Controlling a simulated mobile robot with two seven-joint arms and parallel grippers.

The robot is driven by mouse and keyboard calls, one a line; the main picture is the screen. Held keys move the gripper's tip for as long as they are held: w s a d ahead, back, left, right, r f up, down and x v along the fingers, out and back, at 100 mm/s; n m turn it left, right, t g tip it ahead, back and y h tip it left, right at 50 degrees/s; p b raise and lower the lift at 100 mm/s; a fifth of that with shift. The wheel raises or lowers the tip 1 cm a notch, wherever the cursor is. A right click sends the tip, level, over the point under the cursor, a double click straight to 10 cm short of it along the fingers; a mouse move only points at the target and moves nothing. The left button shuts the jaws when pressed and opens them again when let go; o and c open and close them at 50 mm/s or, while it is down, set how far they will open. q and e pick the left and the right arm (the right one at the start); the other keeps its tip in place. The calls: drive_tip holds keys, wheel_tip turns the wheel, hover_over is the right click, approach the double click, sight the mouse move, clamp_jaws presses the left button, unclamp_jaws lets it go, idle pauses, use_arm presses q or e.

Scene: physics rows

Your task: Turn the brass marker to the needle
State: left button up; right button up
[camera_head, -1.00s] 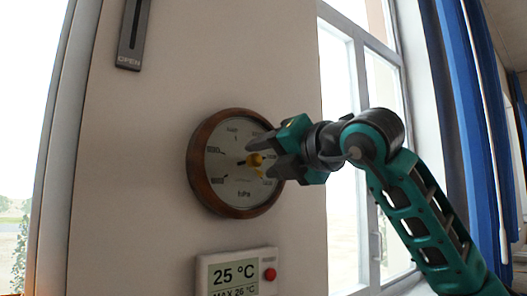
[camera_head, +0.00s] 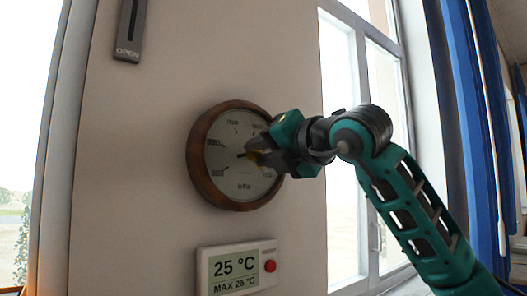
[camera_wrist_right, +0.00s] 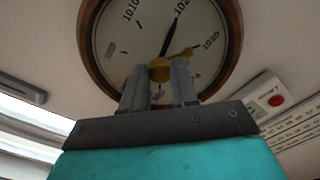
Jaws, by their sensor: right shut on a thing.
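A round barometer (camera_head: 198,165) with a brown wooden rim and pale dial hangs on the wall; part of it shows in the right wrist view (camera_wrist_right: 88,45). My right gripper (camera_head: 258,154) is at the middle of the dial, its fingers shut on the knob of the brass marker (camera_wrist_right: 160,68). In the wrist view the marker's brass arm (camera_wrist_right: 184,54) points up and right, towards the 1020–1030 side. The black needle (camera_wrist_right: 170,34) points more steeply up, a clear angle apart from the brass arm. In the head view my fingers hide most of the marker. My left gripper is not in view.
A white thermometer box (camera_head: 237,268) with a red button is on the wall below the barometer. A grey slotted plate marked OPEN (camera_head: 130,30) is at upper left. A window (camera_head: 345,150) and blue curtain (camera_head: 460,110) are at the right.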

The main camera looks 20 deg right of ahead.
drive_tip(key=shift+n, duration=0.3)
clamp_jaws()
drive_tip(key=shift+n+b, duration=0.4)
drive_tip(key=shift+n, duration=0.2)
drive_tip(key=n, duration=0.2)
drive_tip(key=shift+n+b, duration=0.3)
drive_tip(key=shift+b, duration=0.1)
drive_tip(key=n, duration=0.5)
drive_tip(key=shift+b, duration=0.4)
drive_tip(key=shift+n, duration=0.3)
drive_tip(key=o, duration=1)
unclamp_jaws()
drive_tip(key=shift+c, duration=0.2)
drive_tip(key=shift+s, duration=0.1)
